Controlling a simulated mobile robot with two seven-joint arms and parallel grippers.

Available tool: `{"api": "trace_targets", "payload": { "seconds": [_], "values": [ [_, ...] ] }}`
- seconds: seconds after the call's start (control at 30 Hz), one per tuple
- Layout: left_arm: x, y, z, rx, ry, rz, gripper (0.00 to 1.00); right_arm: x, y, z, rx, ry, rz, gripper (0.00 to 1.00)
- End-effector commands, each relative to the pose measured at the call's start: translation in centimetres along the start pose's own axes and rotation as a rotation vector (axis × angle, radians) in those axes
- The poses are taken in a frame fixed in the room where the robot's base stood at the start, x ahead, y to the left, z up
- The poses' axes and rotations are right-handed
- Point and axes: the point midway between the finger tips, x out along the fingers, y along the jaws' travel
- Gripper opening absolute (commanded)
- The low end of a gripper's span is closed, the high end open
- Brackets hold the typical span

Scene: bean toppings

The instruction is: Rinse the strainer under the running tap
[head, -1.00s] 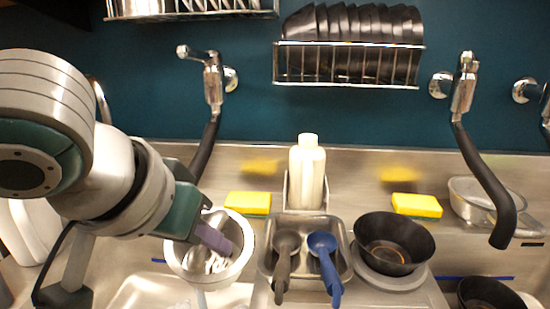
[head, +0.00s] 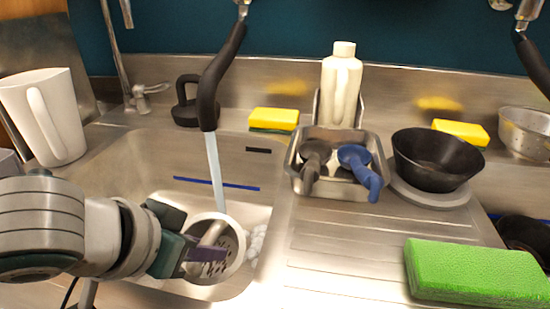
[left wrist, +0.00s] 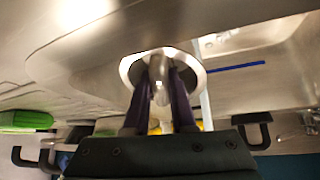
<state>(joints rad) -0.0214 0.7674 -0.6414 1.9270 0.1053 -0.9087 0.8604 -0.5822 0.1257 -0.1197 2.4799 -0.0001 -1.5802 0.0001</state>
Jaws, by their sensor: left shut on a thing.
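The strainer (head: 232,263) is a metal bowl with a perforated bottom, held tilted low in the left sink basin. My left gripper (head: 207,254) is shut on its handle; in the left wrist view the purple fingers (left wrist: 160,92) close on the handle with the strainer rim (left wrist: 192,62) beyond. The tap (head: 222,65) has a black spout, and a stream of water (head: 215,175) falls from it to the strainer's far rim. Whether the water lands inside the bowl I cannot tell. My right gripper is not in view.
A white pitcher (head: 52,118) stands left of the basin (head: 150,150). Right of it are a metal tray (head: 297,178) with two scoops, a white bottle (head: 341,85), a yellow sponge (head: 272,119) and a black bowl (head: 437,160). A green sponge (head: 475,272) lies on the drainboard.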

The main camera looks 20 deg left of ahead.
Motion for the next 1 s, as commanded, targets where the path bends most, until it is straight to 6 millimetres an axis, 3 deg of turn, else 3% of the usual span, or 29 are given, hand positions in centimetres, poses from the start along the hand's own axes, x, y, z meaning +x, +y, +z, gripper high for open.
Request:
{"api": "trace_targets", "payload": {
  "seconds": [0.03, 0.53, 1.0],
  "values": [
    [1.0, -0.5, -0.1, 0.001, 0.003, -0.002, 0.0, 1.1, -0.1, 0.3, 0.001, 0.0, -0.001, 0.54],
    [5.6, -4.0, -3.2, -0.001, 0.005, -0.002, 0.0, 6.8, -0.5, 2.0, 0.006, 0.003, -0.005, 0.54],
    [8.3, -6.4, -5.8, -0.002, 0.001, 0.0, 0.0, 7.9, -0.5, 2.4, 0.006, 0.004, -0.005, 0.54]
  ]
}}
